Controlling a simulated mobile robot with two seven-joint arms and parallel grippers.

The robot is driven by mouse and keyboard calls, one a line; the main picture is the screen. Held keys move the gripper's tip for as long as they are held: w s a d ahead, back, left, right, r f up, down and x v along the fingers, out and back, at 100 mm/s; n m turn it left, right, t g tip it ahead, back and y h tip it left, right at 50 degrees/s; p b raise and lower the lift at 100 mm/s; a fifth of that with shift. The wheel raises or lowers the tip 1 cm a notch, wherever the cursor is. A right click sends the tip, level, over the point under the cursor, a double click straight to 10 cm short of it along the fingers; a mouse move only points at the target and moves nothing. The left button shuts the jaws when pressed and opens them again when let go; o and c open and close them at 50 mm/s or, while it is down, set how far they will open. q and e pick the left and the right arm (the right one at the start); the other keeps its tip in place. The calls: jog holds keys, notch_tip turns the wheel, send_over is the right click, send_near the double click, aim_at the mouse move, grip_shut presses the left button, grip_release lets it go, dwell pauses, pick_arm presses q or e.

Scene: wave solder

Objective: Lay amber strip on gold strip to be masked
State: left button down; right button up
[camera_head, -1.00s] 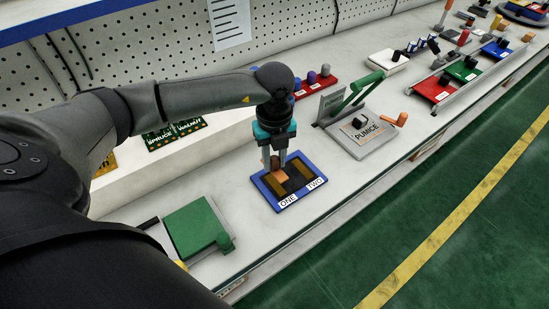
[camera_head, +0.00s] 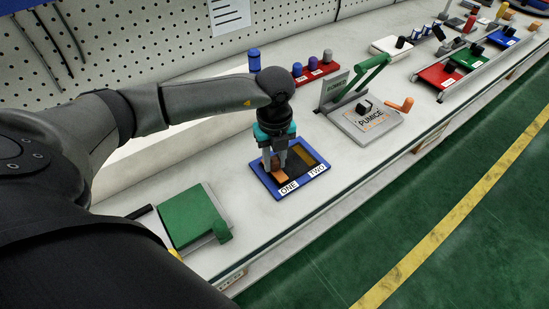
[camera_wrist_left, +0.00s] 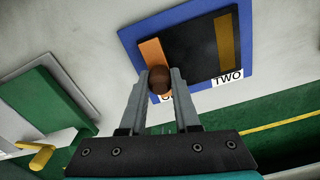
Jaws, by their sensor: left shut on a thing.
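A blue-framed board (camera_head: 291,196) with a dark middle lies on the bench, and it also shows in the wrist view (camera_wrist_left: 128,38). Its front edge has labels ONE and TWO. A gold strip (camera_wrist_left: 224,43) lies bare on the TWO side. On the ONE side is an orange-amber strip (camera_wrist_left: 151,53) with a round brown knob (camera_wrist_left: 160,80). My left gripper (camera_head: 275,167) points down over the ONE side, shut on the knob. Any gold strip under the amber one is hidden; I cannot tell if the amber strip touches the board. My right gripper is out of view.
A green block (camera_head: 189,217) on a pale base stands left of the board. A grey PUMICE press (camera_head: 352,124) with green and orange handles stands to the right. A red rack (camera_head: 317,73) with pegs is behind. The bench around the board is clear.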

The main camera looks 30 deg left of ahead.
aim_at(275, 159)
pick_arm(q)
jog(key=shift+f+b, duration=0.35)
jog(key=shift+f, duration=0.15)
dwell(0.3)
jog(key=c, duration=0.6)
grip_release()
jog(key=shift+o, duration=0.2)
notch_tip(275, 159, up, 15)
jog(key=p, duration=0.2)
jog(key=shift+r, duration=0.15)
